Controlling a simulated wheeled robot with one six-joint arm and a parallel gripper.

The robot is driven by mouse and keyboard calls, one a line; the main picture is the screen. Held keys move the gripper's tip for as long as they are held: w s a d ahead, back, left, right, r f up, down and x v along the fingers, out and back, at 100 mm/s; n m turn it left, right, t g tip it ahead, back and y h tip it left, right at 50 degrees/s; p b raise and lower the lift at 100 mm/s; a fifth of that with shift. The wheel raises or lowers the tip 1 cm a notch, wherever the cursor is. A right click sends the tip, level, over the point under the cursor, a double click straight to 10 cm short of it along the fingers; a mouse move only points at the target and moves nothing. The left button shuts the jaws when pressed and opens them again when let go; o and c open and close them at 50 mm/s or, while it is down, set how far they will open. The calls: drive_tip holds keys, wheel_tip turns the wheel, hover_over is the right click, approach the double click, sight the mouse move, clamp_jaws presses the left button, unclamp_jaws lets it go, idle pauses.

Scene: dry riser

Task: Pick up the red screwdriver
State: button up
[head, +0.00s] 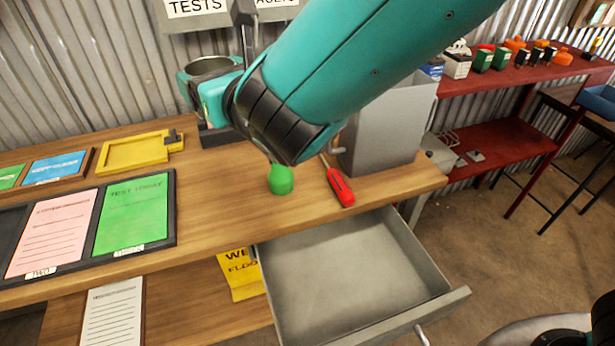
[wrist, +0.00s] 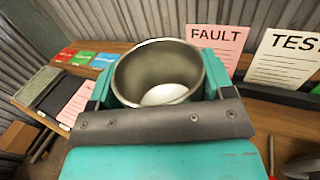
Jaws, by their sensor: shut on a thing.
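The red screwdriver (head: 340,187) lies on the wooden bench, its handle near the front edge and its thin shaft pointing back and left. My gripper (head: 207,88) is up and to the left of it, near the back wall, apart from it. It is shut on a grey round metal cup (head: 211,66), whose open top shows between the teal jaws in the wrist view (wrist: 155,72). Something pale shows at the cup's bottom. My arm crosses above the bench and hides part of the space behind the screwdriver.
A green handle (head: 280,180) stands left of the screwdriver, partly hidden by my arm. A grey metal box (head: 385,135) is behind it, right. An open, empty drawer (head: 350,270) juts out below. A yellow tray (head: 135,152) and framed sheets (head: 135,213) lie left.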

drive_tip(key=shift+s+f, duration=0.15)
drive_tip(key=shift+s, duration=0.1)
drive_tip(key=b, duration=1)
hover_over(239, 198)
wheel_tip(239, 198, down, 20)
drive_tip(key=shift+r, duration=0.15)
drive_tip(key=shift+f, duration=0.25)
drive_tip(key=o, duration=0.7)
drive_tip(key=shift+r, duration=0.1)
drive_tip(key=shift+c, duration=0.2)
